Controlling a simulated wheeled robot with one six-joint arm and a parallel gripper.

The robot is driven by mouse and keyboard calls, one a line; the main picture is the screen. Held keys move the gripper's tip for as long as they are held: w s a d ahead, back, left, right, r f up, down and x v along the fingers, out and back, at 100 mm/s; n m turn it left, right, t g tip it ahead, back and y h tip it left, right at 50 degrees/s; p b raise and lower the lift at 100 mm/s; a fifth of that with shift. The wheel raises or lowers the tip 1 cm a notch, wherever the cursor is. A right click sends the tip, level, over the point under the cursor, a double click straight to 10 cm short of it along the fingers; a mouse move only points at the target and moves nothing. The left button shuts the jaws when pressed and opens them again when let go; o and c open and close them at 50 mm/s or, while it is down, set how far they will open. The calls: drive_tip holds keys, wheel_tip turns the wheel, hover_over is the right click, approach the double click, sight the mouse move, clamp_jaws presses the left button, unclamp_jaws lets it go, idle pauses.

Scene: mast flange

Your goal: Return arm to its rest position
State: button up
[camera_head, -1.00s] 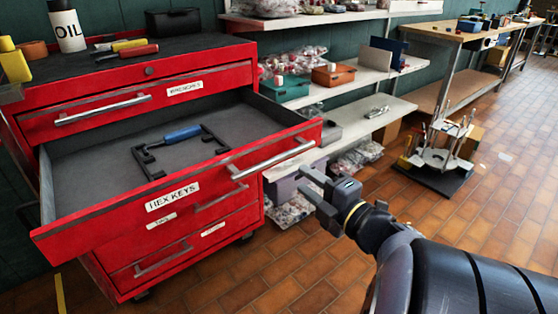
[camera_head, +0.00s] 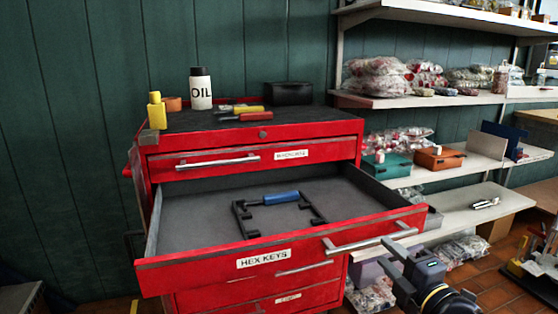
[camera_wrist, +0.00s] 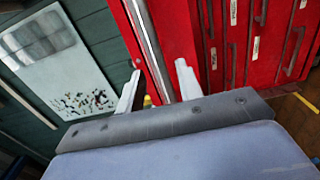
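My gripper (camera_head: 388,254) is at the lower right in the head view, in front of the right end of the open drawer. In the wrist view its two pale fingers (camera_wrist: 158,80) stand apart with nothing clamped between them. The drawer labelled HEX KEYS (camera_head: 215,262) is pulled out from the red tool cabinet (camera_head: 255,145). Its silver handle (camera_head: 360,242) lies close to my fingertips in the head view. A silver bar (camera_wrist: 150,48) shows beyond and between the fingers in the wrist view; I cannot tell its exact distance.
A black bracket-like tool (camera_head: 243,220) and a blue-handled piece (camera_head: 281,198) lie in the drawer. An oil bottle (camera_head: 201,88) stands on the cabinet. Shelves (camera_head: 475,208) with a teal box (camera_head: 388,166) and an orange box (camera_head: 438,158) are at right. Brick floor shows at lower right.

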sight(376, 244)
drive_tip(key=shift+b+x, duration=0.55)
drive_tip(key=shift+x, duration=2.3)
